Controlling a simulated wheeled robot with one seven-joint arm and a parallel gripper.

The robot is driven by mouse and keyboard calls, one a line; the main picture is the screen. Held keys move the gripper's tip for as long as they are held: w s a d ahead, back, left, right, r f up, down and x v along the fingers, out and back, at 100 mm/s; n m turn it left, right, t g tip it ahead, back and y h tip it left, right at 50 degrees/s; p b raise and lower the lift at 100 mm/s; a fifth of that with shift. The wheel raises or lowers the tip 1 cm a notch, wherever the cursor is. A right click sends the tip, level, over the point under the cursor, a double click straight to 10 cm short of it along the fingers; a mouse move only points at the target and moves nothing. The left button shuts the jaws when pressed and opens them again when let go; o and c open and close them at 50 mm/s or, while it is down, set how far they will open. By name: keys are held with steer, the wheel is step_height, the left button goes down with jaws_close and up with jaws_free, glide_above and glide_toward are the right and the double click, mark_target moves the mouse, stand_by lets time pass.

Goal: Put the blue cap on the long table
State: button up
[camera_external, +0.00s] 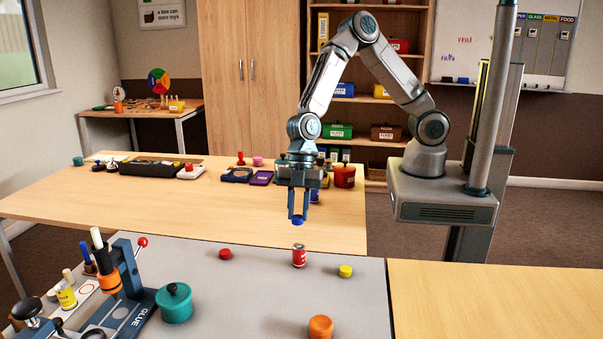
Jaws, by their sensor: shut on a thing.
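My gripper (298,216) points straight down, shut on the blue cap (297,221), which shows between its fingertips. The cap is held in the air; in the picture it lies over the near edge of the wooden long table (130,205), close to the grey work surface (240,285). I cannot tell its exact height. The fingers hide part of the cap.
An orange piece (320,327) is at the front. Trays line the long table's far edge; its middle is clear.

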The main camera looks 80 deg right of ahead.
steer(key=a, duration=0.1)
steer(key=s+a+n, duration=0.1)
steer(key=s+a, duration=0.1)
steer(key=shift+s+r+n+g, duration=0.15)
steer(key=shift+r+n+g, duration=0.15)
steer(key=shift+n, duration=0.1)
steer(key=p, duration=0.2)
glide_above(318, 295)
steer(key=d, duration=0.2)
steer(key=f, duration=0.6)
steer(key=shift+w+a+f, duration=0.15)
steer(key=shift+w+f, duration=0.05)
steer(key=shift+f, duration=0.2)
steer(key=shift+s+a+f, duration=0.1)
steer(key=shift+f, duration=1.8)
steer(key=shift+f, duration=0.1)
